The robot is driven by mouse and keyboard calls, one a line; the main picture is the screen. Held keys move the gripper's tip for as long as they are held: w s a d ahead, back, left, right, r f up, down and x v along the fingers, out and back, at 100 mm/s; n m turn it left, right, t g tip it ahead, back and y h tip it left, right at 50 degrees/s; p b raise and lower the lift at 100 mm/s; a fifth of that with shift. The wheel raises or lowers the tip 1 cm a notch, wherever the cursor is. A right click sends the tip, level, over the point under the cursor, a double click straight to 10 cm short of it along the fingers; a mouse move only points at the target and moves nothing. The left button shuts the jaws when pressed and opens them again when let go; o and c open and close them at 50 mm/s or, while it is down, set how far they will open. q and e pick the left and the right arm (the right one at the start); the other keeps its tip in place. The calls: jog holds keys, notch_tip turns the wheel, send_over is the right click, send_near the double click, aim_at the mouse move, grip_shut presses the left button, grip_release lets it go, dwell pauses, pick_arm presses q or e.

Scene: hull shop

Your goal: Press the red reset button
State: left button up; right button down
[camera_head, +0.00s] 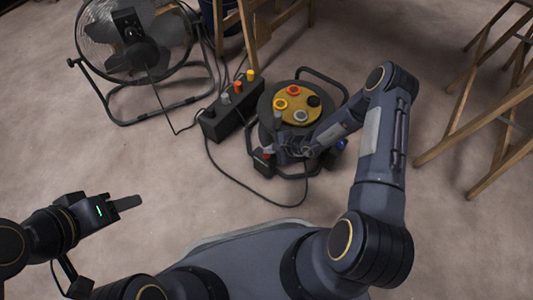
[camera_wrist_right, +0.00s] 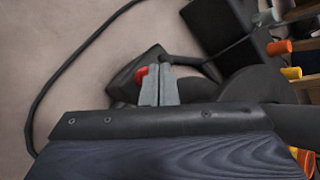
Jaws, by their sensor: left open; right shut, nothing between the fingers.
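The red reset button (camera_head: 267,155) sits on a small black box at the front left foot of the cable reel (camera_head: 298,104). It also shows in the right wrist view (camera_wrist_right: 141,75), partly covered by my grey fingers. My right gripper (camera_head: 277,148) is shut and empty, with its fingertips right beside the button; in the right wrist view the fingertips (camera_wrist_right: 160,72) overlap its right side. I cannot tell whether they touch it. My left gripper (camera_head: 127,202) is open and empty over bare floor, far to the left of the reel.
A black power strip (camera_head: 232,112) with grey, orange and yellow plugs lies left of the reel. A floor fan (camera_head: 137,45) stands at the back left. Wooden trestles stand at the back and right. A black cable (camera_head: 258,196) loops over the floor in front of the reel.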

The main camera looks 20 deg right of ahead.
aim_at(269, 156)
notch_tip(269, 156, up, 5)
jog(key=p, duration=0.3)
jog(key=shift+p, duration=0.3)
dwell(0.4)
dwell(0.3)
